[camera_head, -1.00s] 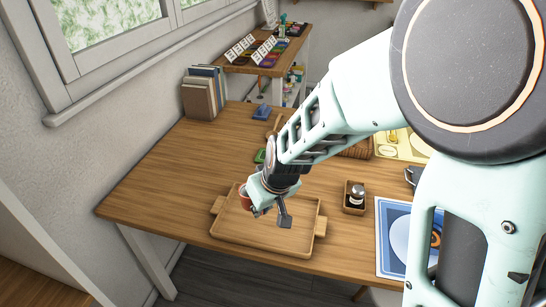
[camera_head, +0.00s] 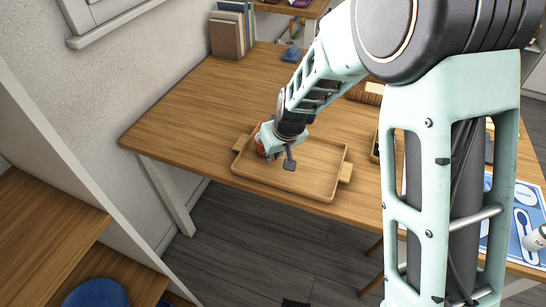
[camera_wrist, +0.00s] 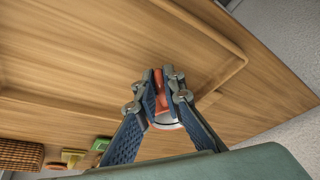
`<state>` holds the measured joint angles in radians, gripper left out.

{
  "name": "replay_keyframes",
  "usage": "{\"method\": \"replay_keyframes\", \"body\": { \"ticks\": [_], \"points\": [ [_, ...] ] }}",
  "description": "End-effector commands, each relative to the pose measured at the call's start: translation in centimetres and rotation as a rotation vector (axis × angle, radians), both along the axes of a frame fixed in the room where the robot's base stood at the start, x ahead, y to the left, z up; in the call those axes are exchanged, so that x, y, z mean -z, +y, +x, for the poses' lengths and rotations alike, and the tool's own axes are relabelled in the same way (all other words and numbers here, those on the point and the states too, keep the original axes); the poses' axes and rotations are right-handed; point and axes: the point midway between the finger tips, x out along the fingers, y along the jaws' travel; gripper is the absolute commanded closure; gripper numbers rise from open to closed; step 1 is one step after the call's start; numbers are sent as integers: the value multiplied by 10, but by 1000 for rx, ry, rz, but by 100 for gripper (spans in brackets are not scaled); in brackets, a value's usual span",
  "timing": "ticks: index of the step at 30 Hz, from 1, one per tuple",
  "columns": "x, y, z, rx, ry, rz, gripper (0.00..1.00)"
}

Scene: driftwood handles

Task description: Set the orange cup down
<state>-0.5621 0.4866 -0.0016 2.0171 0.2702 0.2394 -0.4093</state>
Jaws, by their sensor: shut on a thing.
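The orange cup (camera_head: 260,148) is at the left end of the wooden tray (camera_head: 322,194), mostly hidden by my gripper (camera_head: 265,146). In the wrist view the cup (camera_wrist: 163,98) sits between the two fingertips of my gripper (camera_wrist: 161,88), which is shut on it. Part of its pale rim shows below the fingers. The tray's raised edge (camera_wrist: 215,88) shows in the wrist view beside the cup. I cannot tell whether the cup's base touches the tray.
The tray lies near the table's (camera_head: 185,110) front edge. Its middle and right are bare. Books (camera_head: 229,35) and a blue item (camera_head: 292,54) stand at the back. A wicker basket (camera_head: 366,91) is behind my arm. A blue placemat (camera_head: 520,215) lies right. The table's left is clear.

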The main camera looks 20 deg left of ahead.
Motion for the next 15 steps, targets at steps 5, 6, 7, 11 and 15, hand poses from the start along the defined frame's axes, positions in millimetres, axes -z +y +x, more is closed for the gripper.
{"method": "replay_keyframes", "body": {
  "ticks": [5, 6, 7, 11, 15],
  "points": [
    [0, 0, 0, 0, -1, 1, 100],
    [2, 0, 0, 0, -1, 1, 100],
    [3, 0, 0, 0, -1, 1, 100],
    [2, 0, 0, 0, 0, 0, 81],
    [2, 0, 0, 0, 0, 0, 74]
  ]
}}
